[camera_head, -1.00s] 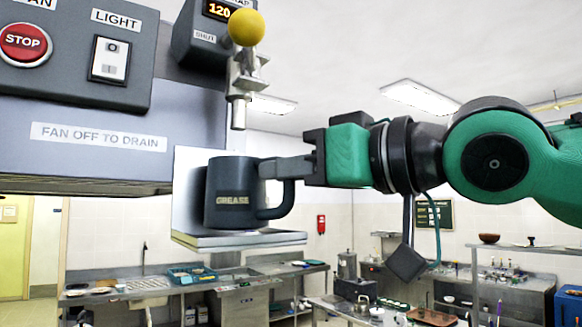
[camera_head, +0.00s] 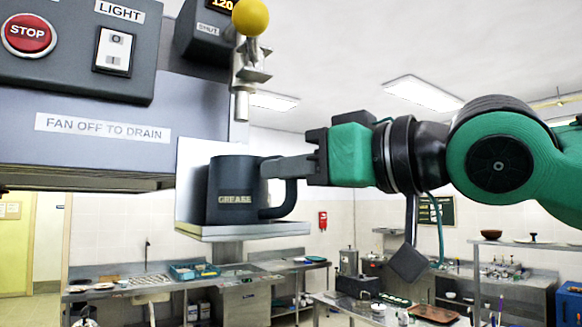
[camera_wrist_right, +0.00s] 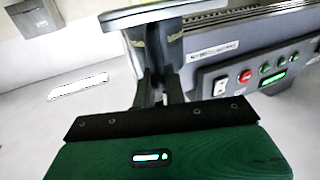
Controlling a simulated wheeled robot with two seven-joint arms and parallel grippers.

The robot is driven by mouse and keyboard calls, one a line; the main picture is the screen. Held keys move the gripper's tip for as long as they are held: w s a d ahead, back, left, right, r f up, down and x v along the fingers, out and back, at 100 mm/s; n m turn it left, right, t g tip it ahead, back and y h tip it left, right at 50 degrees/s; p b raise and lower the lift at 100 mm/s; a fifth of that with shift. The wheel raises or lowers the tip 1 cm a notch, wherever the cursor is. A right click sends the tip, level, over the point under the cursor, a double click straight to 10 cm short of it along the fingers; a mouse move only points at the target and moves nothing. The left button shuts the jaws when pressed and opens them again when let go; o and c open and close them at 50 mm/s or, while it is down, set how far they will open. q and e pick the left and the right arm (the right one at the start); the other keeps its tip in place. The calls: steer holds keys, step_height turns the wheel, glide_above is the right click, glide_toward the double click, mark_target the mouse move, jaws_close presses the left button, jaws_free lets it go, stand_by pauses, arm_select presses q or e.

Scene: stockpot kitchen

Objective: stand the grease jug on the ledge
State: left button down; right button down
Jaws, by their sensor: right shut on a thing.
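The grease jug (camera_head: 232,180) is dark blue-grey, with a GREASE label and a handle on its right side. It is upright over the ledge (camera_head: 290,231), a pale metal shelf with a back plate, below the valve. I cannot tell whether its base touches the ledge or is just above it. My right gripper (camera_head: 270,168) reaches in from the right and is shut on the handle. My left gripper is not in view.
A grey hood (camera_head: 100,150) with a STOP button (camera_head: 28,34) and light switch stands left of the ledge. A valve with a yellow knob (camera_head: 250,17) and a spout hangs above the jug. Benches and shelves lie far behind; open room is on the right.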

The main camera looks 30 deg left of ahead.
steer(key=c, duration=1.4)
jaws_free()
steer(key=shift+o, duration=0.2)
steer(key=d+b, duration=0.5)
steer(key=d, duration=0.9)
steer(key=shift+s+r, duration=0.15)
steer(key=shift+s, duration=0.25)
steer(key=d+p, duration=0.1)
steer(key=d, duration=0.6)
steer(key=shift+s, duration=0.2)
